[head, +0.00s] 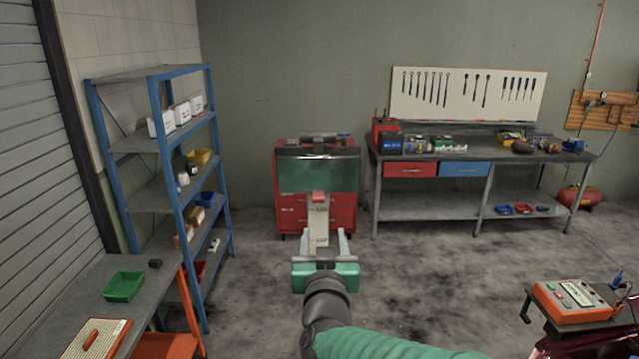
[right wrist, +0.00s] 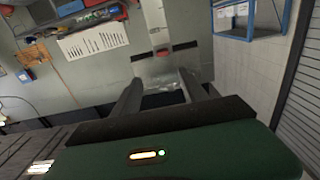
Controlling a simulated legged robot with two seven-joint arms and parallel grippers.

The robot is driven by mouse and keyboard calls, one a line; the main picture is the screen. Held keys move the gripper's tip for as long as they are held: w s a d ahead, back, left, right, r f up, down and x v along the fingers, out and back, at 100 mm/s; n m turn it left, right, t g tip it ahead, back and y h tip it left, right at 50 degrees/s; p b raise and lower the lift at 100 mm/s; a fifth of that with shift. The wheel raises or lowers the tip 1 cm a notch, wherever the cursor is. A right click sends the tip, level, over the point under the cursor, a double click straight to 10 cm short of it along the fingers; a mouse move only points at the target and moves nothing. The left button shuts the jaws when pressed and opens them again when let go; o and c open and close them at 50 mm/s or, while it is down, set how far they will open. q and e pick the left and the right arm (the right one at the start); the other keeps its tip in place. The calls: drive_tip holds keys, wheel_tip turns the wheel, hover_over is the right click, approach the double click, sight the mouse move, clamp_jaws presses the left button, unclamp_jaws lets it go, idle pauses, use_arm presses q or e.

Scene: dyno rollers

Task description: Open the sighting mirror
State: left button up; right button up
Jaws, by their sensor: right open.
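The sighting mirror looks to be a dark green, glassy rectangular panel (head: 318,175) with a dark top edge. A red tab (head: 319,197) sits at its lower middle, above a pale marked upright strip (head: 318,226). My right gripper (head: 325,236) is open and empty, below the tab, with its fingers pointing toward the strip. Whether it touches the strip is unclear. My left gripper is not in view.
A red tool cabinet (head: 341,208) stands behind the panel. A blue shelf rack (head: 172,188) and grey bench (head: 78,290) are at left. A workbench (head: 430,207) is at back right, an orange control box (head: 570,302) at front right. Floor between is clear.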

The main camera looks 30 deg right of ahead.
sight(318, 201)
drive_tip(key=p+x, duration=0.1)
drive_tip(key=x, duration=0.3)
drive_tip(key=a+p+x, duration=0.1)
drive_tip(key=x, duration=0.3)
drive_tip(key=w+p+x, duration=0.1)
drive_tip(key=x, duration=0.3)
drive_tip(key=shift+w+f, duration=0.15)
drive_tip(key=shift+w, duration=0.15)
drive_tip(key=x, duration=0.1)
drive_tip(key=p+x, duration=0.1)
drive_tip(key=x, duration=0.1)
drive_tip(key=shift+d, duration=0.35)
drive_tip(key=shift+d+f, duration=0.2)
drive_tip(key=shift+d, duration=0.1)
drive_tip(key=shift+w+a, duration=0.15)
drive_tip(key=shift+a, duration=0.1)
drive_tip(key=c, duration=0.6)
clamp_jaws()
drive_tip(key=shift+r, duration=0.1)
